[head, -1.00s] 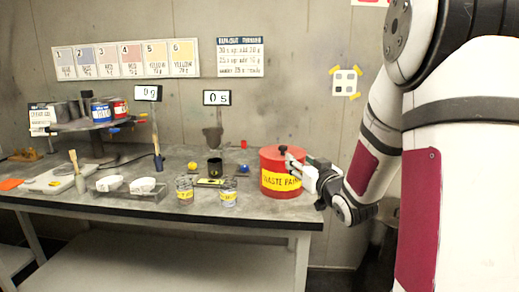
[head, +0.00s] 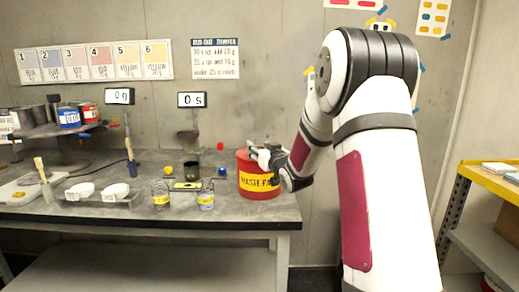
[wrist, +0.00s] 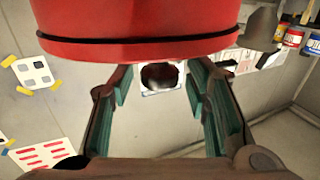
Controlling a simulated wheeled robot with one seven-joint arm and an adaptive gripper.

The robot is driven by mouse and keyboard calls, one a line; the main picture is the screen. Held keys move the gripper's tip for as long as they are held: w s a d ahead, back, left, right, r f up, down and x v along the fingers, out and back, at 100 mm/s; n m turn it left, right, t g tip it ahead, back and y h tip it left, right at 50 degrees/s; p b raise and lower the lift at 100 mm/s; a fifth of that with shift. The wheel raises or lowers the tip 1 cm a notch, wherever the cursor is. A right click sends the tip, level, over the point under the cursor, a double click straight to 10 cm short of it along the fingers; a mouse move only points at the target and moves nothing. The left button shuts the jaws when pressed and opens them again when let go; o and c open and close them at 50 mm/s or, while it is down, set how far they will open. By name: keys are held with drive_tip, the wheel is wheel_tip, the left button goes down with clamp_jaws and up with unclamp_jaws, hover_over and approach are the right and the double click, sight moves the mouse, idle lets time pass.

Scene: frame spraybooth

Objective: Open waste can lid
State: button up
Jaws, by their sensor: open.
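The red waste can (head: 248,191) with a yellow "WASTE PAINT" label stands upright near the right end of the bench. My gripper (head: 262,155) is at the can's upper right side, and my wrist overlaps its rim and lid in the head view. The lid's knob cannot be made out there. In the wrist view the red can (wrist: 150,22) fills the top, with a dark seam. My gripper (wrist: 160,80) shows there with its two green-padded fingers apart. A dark round thing in a white surround (wrist: 161,76) shows between them; I cannot tell whether it is near or far.
A paint-can stand (head: 50,130) is at the back left. A yellow-framed shelf (head: 462,200) is at the right. The bench front (head: 150,226) is clear.

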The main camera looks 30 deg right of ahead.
drive_tip(key=shift+w, duration=0.2)
drive_tip(key=shift+c, duration=0.4)
clamp_jaws()
drive_tip(key=shift+r+p, duration=0.2)
drive_tip(key=shift+p, duration=0.2)
